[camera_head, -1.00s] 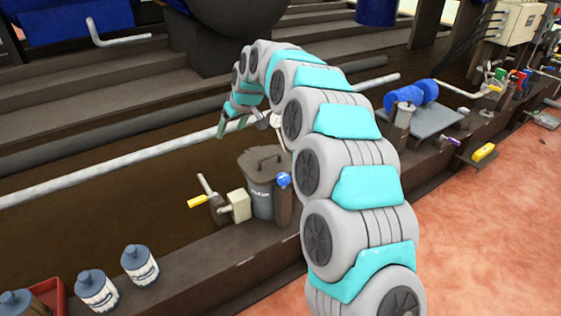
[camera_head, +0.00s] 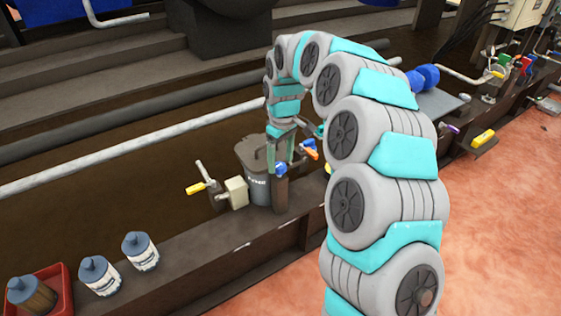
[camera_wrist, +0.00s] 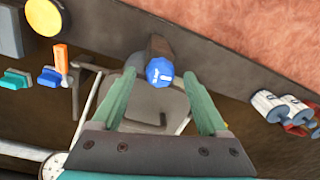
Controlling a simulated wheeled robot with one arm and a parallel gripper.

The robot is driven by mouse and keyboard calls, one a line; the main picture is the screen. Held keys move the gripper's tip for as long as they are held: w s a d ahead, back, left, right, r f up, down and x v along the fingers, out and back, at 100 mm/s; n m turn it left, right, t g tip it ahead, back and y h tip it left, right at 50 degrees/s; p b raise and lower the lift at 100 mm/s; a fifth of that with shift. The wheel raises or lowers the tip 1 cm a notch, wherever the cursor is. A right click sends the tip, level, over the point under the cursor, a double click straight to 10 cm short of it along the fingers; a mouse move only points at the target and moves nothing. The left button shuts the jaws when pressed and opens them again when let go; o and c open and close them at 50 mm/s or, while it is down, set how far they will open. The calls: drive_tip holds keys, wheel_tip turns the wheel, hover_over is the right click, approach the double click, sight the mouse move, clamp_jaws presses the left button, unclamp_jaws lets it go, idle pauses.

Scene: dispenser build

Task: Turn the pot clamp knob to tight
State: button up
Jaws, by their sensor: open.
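The blue clamp knob (camera_head: 281,169) sits on top of a dark post beside the dark grey pot (camera_head: 257,186). In the wrist view the knob (camera_wrist: 159,71) is round and blue with a white mark on its face. My gripper (camera_head: 281,158) points down over the knob, fingers apart. In the wrist view my gripper (camera_wrist: 159,78) is open, with one green finger on each side of the knob and gaps between. The pot's lid (camera_wrist: 155,103) lies behind the knob there, between the fingers. I cannot tell whether the fingertips reach down to the knob's height.
Left of the pot are a beige box (camera_head: 236,192) and a yellow-handled valve (camera_head: 197,188). An orange handle (camera_head: 309,149) is close to my gripper's right. White-labelled bottles (camera_head: 140,252) and a red tray (camera_head: 62,285) stand front left. The ledge (camera_head: 215,252) between is clear.

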drive_tip(key=shift+f, duration=0.85)
drive_tip(key=shift+c, duration=0.2)
clamp_jaws()
